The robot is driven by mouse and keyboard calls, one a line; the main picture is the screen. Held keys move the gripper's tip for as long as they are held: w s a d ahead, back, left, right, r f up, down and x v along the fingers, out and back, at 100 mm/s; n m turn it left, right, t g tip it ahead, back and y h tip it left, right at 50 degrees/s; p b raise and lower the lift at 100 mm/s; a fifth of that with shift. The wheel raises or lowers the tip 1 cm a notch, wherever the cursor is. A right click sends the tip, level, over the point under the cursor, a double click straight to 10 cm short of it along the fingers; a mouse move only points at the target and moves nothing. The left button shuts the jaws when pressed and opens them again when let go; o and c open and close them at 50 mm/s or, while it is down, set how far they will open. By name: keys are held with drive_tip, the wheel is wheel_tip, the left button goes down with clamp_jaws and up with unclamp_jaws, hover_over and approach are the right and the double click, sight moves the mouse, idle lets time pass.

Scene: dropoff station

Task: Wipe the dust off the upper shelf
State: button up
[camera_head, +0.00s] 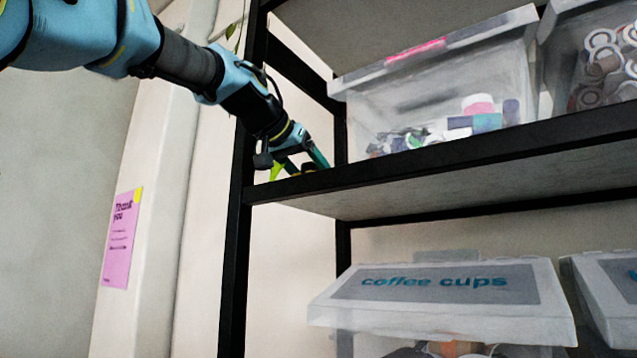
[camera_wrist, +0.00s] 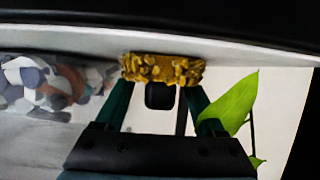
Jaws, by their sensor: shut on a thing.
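The upper shelf (camera_head: 400,168) is a board with a black front edge. My gripper (camera_head: 298,163) reaches over its left end from the upper left. In the wrist view my gripper (camera_wrist: 160,92) is shut on a yellow, nubbly wiping pad (camera_wrist: 162,69), one finger at each side. The pad lies close against a pale surface in the wrist view, and I cannot tell if it is pressed on it. In the head view the pad is mostly hidden by the fingers and shelf edge. I cannot make out dust on the shelf.
A clear bin (camera_head: 440,95) of mixed items stands on the shelf right of my gripper, with another bin (camera_head: 590,75) beyond. A black post (camera_head: 238,230) is at the left end. Below is a "coffee cups" box (camera_head: 440,290). A green leaf (camera_wrist: 235,105) is near one finger.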

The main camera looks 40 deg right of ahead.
drive_tip(key=shift+d, duration=0.1)
drive_tip(key=shift+w+d+r+p, duration=0.1)
drive_tip(key=shift+w+d+p, duration=0.1)
drive_tip(key=shift+d+p, duration=0.55)
drive_tip(key=shift+w+d, duration=0.1)
drive_tip(key=shift+d, duration=0.4)
drive_tip(key=shift+s+a+f+b, duration=0.15)
drive_tip(key=shift+s+a+b, duration=0.05)
drive_tip(key=shift+a+b, duration=0.5)
drive_tip(key=shift+s+a+f+b, duration=0.15)
drive_tip(key=shift+a+b, duration=0.3)
drive_tip(key=shift+a, duration=0.35)
drive_tip(key=shift+w+d+r+p, duration=0.1)
drive_tip(key=shift+w+d+p, duration=0.1)
drive_tip(key=shift+d+p, duration=0.45)
drive_tip(key=shift+w+d+r+p, duration=0.15)
drive_tip(key=shift+d+p, duration=0.15)
drive_tip(key=shift+d, duration=0.55)
drive_tip(key=shift+s+a+f+b, duration=0.1)
drive_tip(key=shift+s+a+b, duration=0.05)
drive_tip(key=shift+a+b, duration=0.5)
drive_tip(key=shift+a, duration=0.1)
